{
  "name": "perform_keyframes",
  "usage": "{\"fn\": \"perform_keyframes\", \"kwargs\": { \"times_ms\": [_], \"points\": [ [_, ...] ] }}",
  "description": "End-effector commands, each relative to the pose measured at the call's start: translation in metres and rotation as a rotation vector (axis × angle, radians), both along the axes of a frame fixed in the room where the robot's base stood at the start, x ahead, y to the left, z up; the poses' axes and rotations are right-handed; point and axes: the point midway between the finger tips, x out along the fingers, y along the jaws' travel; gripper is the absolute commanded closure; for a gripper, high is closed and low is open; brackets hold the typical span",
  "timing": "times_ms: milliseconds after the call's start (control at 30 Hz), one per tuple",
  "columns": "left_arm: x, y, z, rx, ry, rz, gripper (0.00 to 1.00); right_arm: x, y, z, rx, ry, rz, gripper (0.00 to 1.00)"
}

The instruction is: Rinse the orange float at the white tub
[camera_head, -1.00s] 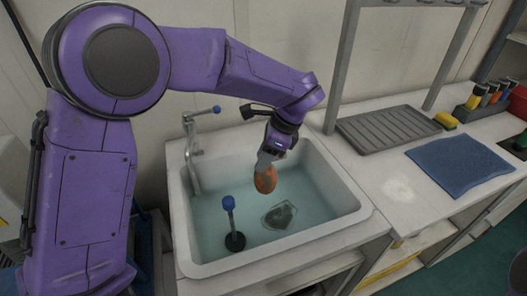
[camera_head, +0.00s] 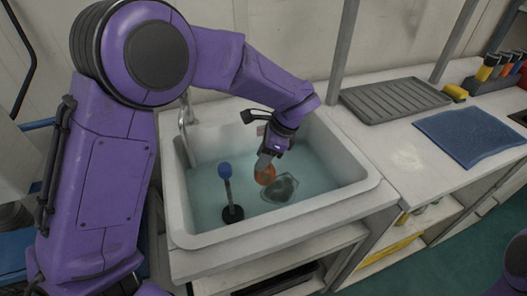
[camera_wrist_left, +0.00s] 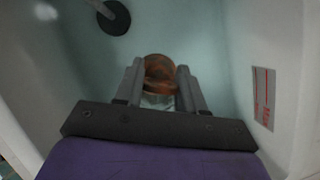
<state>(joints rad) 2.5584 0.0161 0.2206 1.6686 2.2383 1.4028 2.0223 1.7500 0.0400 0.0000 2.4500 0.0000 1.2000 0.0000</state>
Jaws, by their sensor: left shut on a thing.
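The white tub (camera_head: 345,203) is a sink filled with bluish water (camera_head: 205,190). My left gripper (camera_head: 266,164) is inside the tub, pointing down, shut on the orange float (camera_head: 264,176). The float is at the water; whether its lower part is under the surface I cannot tell. In the left wrist view the float (camera_wrist_left: 159,72) sits between the two fingertips of the left gripper (camera_wrist_left: 160,84) and looks brownish orange. My right gripper is not in view.
A blue-topped standpipe (camera_head: 226,185) rises from the tub's floor, left of the float. A grey object (camera_head: 281,188) lies in the water close by. A tap stands behind. A grey drainboard (camera_head: 395,100) and blue mat (camera_head: 468,137) are on the counter at right.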

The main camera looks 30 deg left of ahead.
Motion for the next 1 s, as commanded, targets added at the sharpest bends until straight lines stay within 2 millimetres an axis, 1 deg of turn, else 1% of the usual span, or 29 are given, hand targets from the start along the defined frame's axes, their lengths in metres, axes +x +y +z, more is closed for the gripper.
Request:
{"fn": "perform_keyframes", "kwargs": {
  "times_ms": [33,100,300,433,633,1000],
  "points": [
    [0.0,0.0,-0.01,0.001,0.001,0.0,1.0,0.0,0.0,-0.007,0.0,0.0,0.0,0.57],
    [0.0,0.0,-0.019,-0.001,0.001,-0.001,1.0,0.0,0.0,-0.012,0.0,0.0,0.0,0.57],
    [0.0,0.0,-0.042,0.0,0.002,-0.001,1.0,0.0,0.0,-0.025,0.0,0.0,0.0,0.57],
    [0.0,0.0,-0.053,0.0,0.002,0.001,1.0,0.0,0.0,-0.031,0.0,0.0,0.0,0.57],
    [0.0,0.0,-0.06,0.0,0.001,0.0,1.0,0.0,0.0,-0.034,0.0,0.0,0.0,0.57],
    [0.0,0.0,-0.06,0.0,0.001,0.0,1.0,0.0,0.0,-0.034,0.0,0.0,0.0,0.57]
  ]
}}
